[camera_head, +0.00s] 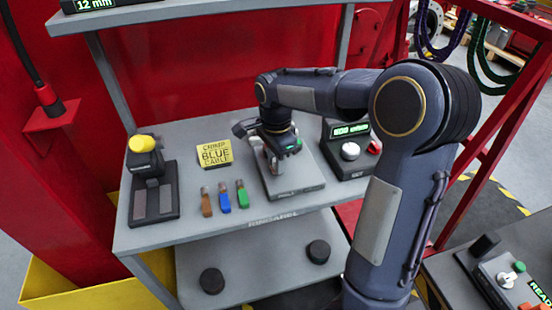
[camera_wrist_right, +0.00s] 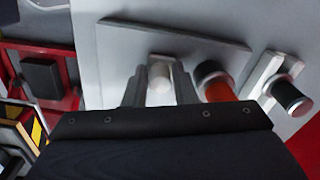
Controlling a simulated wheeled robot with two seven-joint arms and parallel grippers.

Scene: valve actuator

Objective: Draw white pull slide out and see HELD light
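My right gripper (camera_head: 268,160) reaches down over the grey unit labelled PULL (camera_head: 297,186) on the middle of the bench. It hides most of that unit's controls. In the right wrist view, my two grey fingers (camera_wrist_right: 160,88) stand on either side of a white knob (camera_wrist_right: 160,76) on a pale bracket. Whether they touch it is unclear. A small green light or display (camera_head: 293,146) shows by my gripper, unreadable. My left gripper is not in view.
A yellow-knobbed unit (camera_head: 143,145) stands left on the bench. A yellow sign (camera_head: 214,154) and brown, blue and green pieces (camera_head: 225,197) are between. A box with a green display and white knob (camera_head: 350,151) stands right. Red posts flank the bench.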

